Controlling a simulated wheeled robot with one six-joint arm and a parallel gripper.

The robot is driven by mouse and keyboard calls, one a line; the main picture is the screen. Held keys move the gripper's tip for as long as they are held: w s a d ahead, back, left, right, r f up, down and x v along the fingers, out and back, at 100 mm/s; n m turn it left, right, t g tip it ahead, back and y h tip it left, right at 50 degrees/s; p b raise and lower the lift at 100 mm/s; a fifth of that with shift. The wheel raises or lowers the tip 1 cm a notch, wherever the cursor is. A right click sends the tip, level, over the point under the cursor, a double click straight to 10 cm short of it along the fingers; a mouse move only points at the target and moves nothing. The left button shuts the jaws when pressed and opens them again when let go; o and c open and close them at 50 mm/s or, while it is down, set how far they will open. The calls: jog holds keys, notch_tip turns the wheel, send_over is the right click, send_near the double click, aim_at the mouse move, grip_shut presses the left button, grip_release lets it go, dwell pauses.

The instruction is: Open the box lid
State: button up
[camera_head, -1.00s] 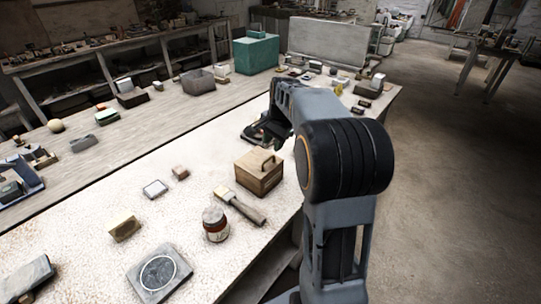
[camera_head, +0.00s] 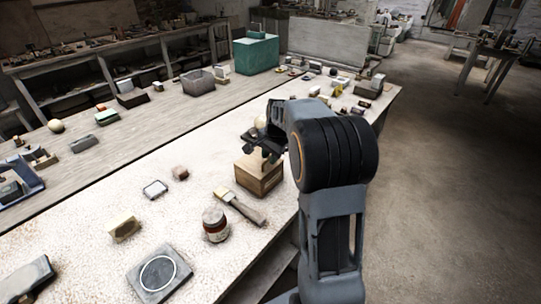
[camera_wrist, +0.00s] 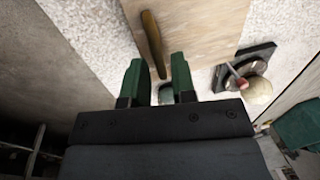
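The wooden box (camera_head: 258,180) stands on the pale speckled table near its right edge, with its lid closed. In the wrist view the lid (camera_wrist: 195,30) fills the upper middle, with a brown bar handle (camera_wrist: 151,35) on it. My gripper (camera_head: 262,150) is over the box in the head view and hides most of the handle. In the wrist view my gripper (camera_wrist: 158,70) shows two green fingers apart, with the near end of the handle appearing in the gap between them. Whether the fingers touch the lid cannot be told.
A pale sphere (camera_wrist: 257,90) on a dark base is beside the box. A brush (camera_head: 240,206), a jar (camera_head: 215,224) and a grey slab (camera_head: 159,272) lie on the near side. A green box (camera_head: 256,54) stands far back.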

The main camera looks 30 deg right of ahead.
grip_shut()
